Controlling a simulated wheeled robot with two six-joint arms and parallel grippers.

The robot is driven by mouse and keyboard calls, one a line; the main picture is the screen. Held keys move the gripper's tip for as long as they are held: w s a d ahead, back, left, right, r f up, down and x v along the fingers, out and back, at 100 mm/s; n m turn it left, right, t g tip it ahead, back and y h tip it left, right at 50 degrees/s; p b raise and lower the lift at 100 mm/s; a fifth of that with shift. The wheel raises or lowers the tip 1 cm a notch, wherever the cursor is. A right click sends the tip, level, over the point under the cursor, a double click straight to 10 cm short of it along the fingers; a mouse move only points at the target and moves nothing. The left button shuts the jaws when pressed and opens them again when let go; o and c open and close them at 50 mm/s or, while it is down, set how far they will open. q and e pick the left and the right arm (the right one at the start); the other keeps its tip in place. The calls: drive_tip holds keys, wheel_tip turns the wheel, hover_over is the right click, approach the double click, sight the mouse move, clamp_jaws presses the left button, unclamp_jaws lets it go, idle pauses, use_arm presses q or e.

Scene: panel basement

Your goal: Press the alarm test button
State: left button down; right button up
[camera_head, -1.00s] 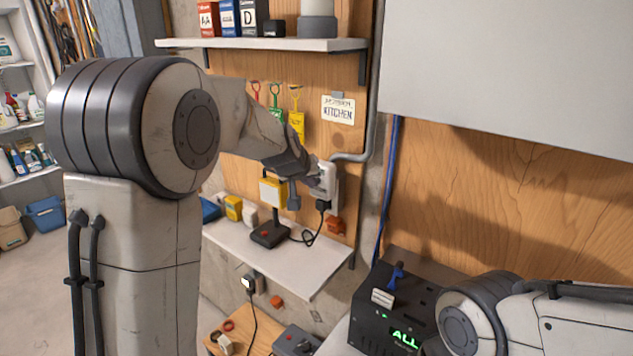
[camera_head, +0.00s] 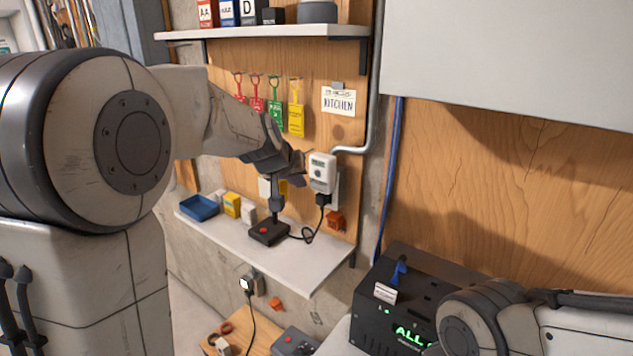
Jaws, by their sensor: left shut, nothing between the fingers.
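A white wall device (camera_head: 321,173) with a small display and a round feature on its face is fixed to the wooden panel above the lower shelf, with a black plug below it. I cannot read whether it carries the alarm test button. My left gripper (camera_head: 299,170) is shut and empty, just left of this device in the picture; I cannot tell if it touches. My right arm comes in at the lower right, but its gripper is outside the view.
A black joystick box (camera_head: 268,232), a blue tray (camera_head: 198,207) and a yellow box (camera_head: 232,205) stand on the lower shelf (camera_head: 300,270). A black unit (camera_head: 375,315) shows green "ALL" text. Colored tags and a KITCHEN card (camera_head: 338,101) hang above. A grey cabinet (camera_head: 510,60) juts out at upper right.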

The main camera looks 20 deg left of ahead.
use_arm(q)
drive_tip(key=shift+s+a+b, duration=0.2)
drive_tip(key=shift+s+b, duration=0.05)
drive_tip(key=shift+s, duration=0.25)
drive_tip(key=shift+s+a+b, duration=0.15)
drive_tip(key=shift+s+b, duration=0.05)
drive_tip(key=shift+s, duration=0.25)
drive_tip(key=s+d+f+m+g+h, duration=0.1)
drive_tip(key=s+d+f+m+g, duration=0.3)
drive_tip(key=s+d, duration=0.45)
drive_tip(key=s+d+f+m+g+h, duration=0.1)
drive_tip(key=s+d+f+m+h, duration=0.1)
drive_tip(key=s+d+f, duration=0.5)
drive_tip(key=s+d+f+m+g+y, duration=0.1)
drive_tip(key=s+f+m+g, duration=0.1)
drive_tip(key=s, duration=0.7)
drive_tip(key=s+d+f+m+g+y+b, duration=0.1)
drive_tip(key=s+f+m+g, duration=0.1)
drive_tip(key=s, duration=0.8)
drive_tip(key=shift+d+f+m, duration=0.4)
drive_tip(key=shift+f, duration=0.2)
